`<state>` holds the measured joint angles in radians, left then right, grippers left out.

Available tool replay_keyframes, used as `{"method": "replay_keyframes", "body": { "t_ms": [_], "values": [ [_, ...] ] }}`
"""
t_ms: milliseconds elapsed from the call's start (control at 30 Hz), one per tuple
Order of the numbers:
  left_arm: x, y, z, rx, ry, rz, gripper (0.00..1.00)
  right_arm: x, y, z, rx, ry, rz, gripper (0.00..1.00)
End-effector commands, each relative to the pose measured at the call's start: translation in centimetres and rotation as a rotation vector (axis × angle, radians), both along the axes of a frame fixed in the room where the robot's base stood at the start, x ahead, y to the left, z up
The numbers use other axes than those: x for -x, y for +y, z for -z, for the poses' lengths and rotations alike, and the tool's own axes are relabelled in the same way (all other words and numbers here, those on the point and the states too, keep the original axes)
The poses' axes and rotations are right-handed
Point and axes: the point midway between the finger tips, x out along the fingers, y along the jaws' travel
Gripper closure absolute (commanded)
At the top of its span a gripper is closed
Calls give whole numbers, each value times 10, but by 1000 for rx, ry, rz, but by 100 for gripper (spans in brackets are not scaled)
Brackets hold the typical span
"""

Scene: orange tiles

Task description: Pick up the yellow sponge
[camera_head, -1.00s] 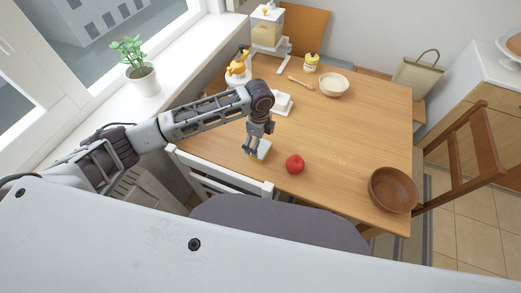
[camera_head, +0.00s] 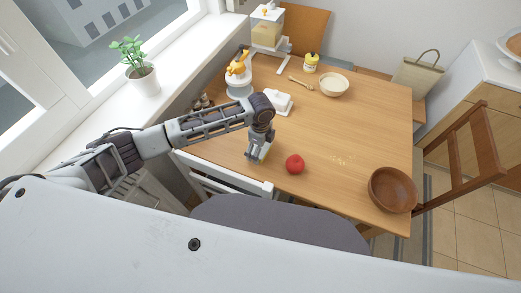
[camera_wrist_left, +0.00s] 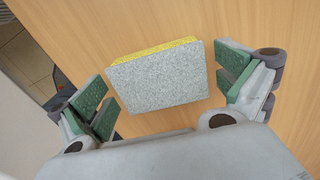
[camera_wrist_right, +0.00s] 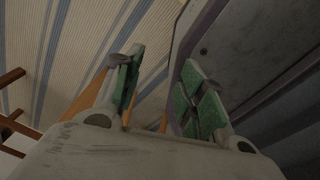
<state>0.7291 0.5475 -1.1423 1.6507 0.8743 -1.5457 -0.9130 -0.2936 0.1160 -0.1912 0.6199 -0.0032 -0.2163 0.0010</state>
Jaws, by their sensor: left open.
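The yellow sponge (camera_wrist_left: 160,78) lies on the wooden table, its grey scouring side facing the left wrist camera and a yellow edge showing along its far side. In the head view the sponge (camera_head: 265,150) is mostly hidden behind my left gripper (camera_head: 254,158). My left gripper, also in the left wrist view (camera_wrist_left: 165,98), is open, with its green-padded fingers on either side of the sponge and gaps between pads and sponge. My right gripper (camera_wrist_right: 155,90) shows in the right wrist view, open and empty, away from the tabletop.
A red apple-like fruit (camera_head: 295,164) lies just right of my left gripper. A brown bowl (camera_head: 393,190) stands at the table's right front corner. A white butter dish (camera_head: 279,102) and a cream bowl (camera_head: 334,84) are farther back. A white chair (camera_head: 225,182) stands at the near edge.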

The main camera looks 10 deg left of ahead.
Motion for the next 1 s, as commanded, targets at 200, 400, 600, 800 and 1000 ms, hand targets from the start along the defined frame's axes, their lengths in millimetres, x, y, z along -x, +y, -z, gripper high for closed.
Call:
{"method": "replay_keyframes", "body": {
  "t_ms": [200, 400, 600, 800, 1000],
  "values": [
    [0, 0, 0, 0, 0, 0, 22, 5, 1, 0, -1, 6, 0, 60],
    [0, 0, 0, 0, 0, 0, 33, -2, 3, 0, -2, -2, 1, 60],
    [0, 0, 0, 0, 0, 0, 33, -12, 4, 0, -4, -13, 1, 60],
    [0, 0, -7, 2, -2, 0, 33, -17, 4, -1, -4, -18, 1, 60],
    [0, 0, -26, 2, -2, 0, 33, -12, 4, -2, -4, -13, 1, 60]
  ]
}}
